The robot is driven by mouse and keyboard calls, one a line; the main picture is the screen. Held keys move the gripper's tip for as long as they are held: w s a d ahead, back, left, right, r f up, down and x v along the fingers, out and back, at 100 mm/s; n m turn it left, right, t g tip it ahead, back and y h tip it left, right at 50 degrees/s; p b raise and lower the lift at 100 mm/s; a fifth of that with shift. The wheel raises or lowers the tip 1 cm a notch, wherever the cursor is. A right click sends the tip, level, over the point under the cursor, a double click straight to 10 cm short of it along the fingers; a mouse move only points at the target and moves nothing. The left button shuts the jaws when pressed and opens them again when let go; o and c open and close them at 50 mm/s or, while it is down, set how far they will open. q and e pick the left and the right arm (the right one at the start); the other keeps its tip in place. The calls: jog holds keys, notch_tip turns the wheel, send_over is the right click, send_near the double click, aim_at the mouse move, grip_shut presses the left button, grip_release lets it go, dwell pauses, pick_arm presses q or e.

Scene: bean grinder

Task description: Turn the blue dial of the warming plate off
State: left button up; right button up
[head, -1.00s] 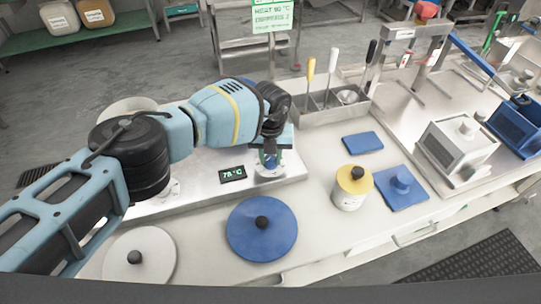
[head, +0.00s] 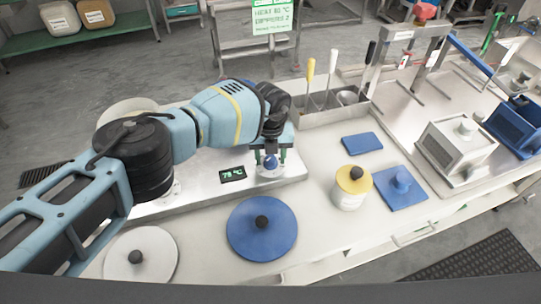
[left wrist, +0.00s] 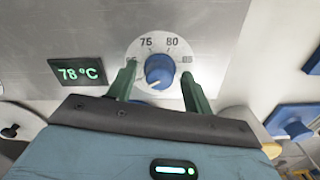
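The blue dial (head: 270,162) sits on a round white scale at the right end of the warming plate (head: 205,185). In the left wrist view the dial (left wrist: 159,70) has its pale mark toward the lower left, and scale numbers such as 75 and 80 show above it. The display (left wrist: 77,71) beside it reads 78 °C. My left gripper (head: 270,153) is over the dial, pointing down. Its two green fingers stand on either side of the dial, open, with a visible gap on each side. My right gripper is not in view.
A blue round lid (head: 262,229) and a pale lid (head: 140,258) lie in front of the plate. A yellow-topped jar (head: 351,187) and a blue square lid (head: 401,188) are to the right. A metal tool bin (head: 330,108) stands behind.

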aim_at(270, 158)
pick_arm(q)
notch_tip(270, 158, up, 7)
jog(key=shift+r+p, duration=0.15)
jog(key=shift+p, duration=0.4)
jog(key=shift+r, duration=0.25)
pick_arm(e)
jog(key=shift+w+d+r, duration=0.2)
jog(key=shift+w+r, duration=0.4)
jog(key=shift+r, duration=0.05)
pick_arm(q)
jog(key=shift+f, duration=0.1)
